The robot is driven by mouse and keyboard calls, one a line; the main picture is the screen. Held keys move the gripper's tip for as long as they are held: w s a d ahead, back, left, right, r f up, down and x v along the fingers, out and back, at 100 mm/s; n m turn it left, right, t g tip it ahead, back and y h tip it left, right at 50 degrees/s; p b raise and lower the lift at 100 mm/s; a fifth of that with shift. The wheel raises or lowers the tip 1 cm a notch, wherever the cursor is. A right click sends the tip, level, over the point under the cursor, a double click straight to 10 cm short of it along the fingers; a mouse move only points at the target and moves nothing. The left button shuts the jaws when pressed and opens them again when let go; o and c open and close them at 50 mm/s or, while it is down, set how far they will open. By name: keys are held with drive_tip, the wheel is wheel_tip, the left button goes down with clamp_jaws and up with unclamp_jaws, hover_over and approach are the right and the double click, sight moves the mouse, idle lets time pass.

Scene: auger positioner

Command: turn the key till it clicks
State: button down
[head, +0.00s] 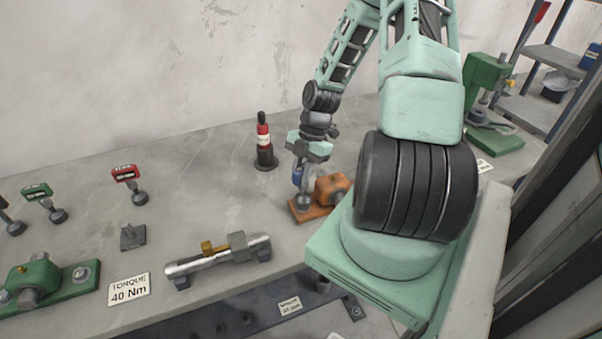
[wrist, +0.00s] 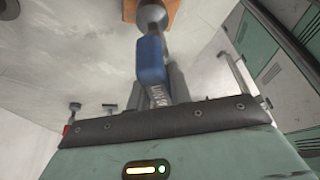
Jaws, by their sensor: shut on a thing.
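The key has a blue head (wrist: 151,62) with pale lettering that I cannot read in full, and a round metal end. My gripper (wrist: 170,88) is shut on the blue head. In the head view the blue head (head: 297,176) shows only as a small patch under my gripper (head: 303,168). The key points down, its metal end (head: 304,201) at the orange fixture (head: 333,185) on the table. In the wrist view that end meets the orange surface (wrist: 176,12); I cannot tell how deep it sits.
Red-headed (head: 126,173) and green-headed (head: 38,191) keys stand to the left. A card (head: 129,289) reads "TORQUE 40 Nm". A metal bar tool (head: 217,258) lies near the front edge. A dark bottle-shaped thing (head: 265,145) stands behind. A green press (head: 487,95) is at right.

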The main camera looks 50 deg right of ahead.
drive_tip(key=shift+f+b, duration=0.35)
drive_tip(key=shift+f, duration=0.3)
drive_tip(key=c, duration=2)
unclamp_jaws()
clamp_jaws()
drive_tip(key=shift+w+m+t+p, duration=0.1)
drive_tip(key=shift+m+t+p, duration=0.35)
drive_tip(key=shift+m, duration=0.65)
drive_tip(key=shift+m+t, duration=0.45)
drive_tip(key=shift+m, duration=0.75)
